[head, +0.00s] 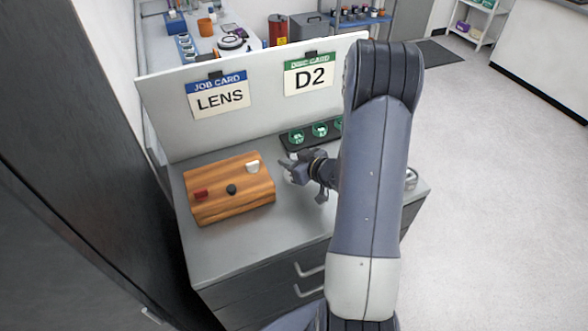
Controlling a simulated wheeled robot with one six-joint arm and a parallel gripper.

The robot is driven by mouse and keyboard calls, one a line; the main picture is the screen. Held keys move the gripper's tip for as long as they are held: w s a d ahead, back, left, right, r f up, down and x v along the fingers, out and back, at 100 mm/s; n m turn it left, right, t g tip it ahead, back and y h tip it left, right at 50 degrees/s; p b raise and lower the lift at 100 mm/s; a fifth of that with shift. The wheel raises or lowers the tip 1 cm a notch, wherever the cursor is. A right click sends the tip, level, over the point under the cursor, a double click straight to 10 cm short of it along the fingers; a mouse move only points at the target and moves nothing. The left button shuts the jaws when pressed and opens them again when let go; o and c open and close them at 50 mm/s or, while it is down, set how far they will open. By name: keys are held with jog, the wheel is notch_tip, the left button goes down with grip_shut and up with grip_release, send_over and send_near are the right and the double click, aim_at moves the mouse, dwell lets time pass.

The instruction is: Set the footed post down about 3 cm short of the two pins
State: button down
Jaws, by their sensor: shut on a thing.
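My gripper (298,177) is over the grey worktop, right of a wooden block and in front of a dark rack. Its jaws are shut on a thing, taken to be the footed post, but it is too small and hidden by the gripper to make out. I cannot make out the two pins. My arm covers the right part of the worktop.
The wooden block (233,209) bears a red piece (201,194), a black knob (231,189) and a white piece (252,167). The dark rack (291,147) holds green-topped round pieces. A white panel with LENS (220,98) and D2 (311,78) cards stands behind. Worktop (230,248) is bare in front.

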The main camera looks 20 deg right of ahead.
notch_tip(320, 180, up, 10)
dwell(0.7)
